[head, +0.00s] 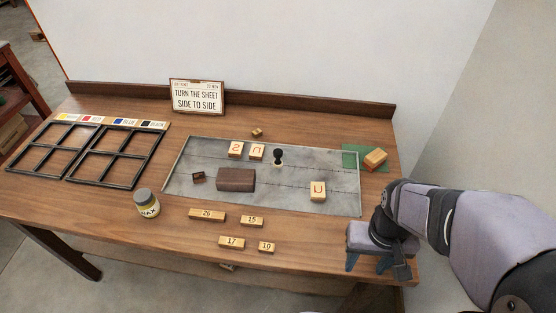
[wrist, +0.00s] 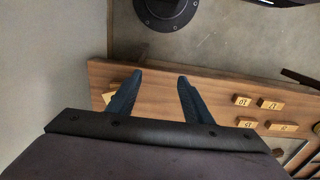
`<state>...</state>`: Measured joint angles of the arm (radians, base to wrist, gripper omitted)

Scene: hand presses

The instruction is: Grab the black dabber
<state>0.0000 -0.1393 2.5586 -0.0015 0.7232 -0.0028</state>
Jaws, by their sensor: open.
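The black dabber (head: 278,157) stands upright on the grey metal sheet (head: 330,165), right of the sheet's middle, with a rounded knob on top. My gripper (head: 367,264) is at the table's front right corner, well to the right of the dabber and nearer the front, touching nothing that I can see. In the wrist view my gripper's two blue fingers (wrist: 156,92) are spread apart with nothing between them. The dabber does not show in the wrist view.
Letter blocks (head: 318,190) and a brown block (head: 236,179) lie on the sheet. Numbered blocks (head: 207,215) lie in front, with a wax jar (head: 147,203) at left. Black divided frames (head: 117,157) lie far left. A sign (head: 197,96) stands behind. A wooden block (head: 375,157) rests on a green mat.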

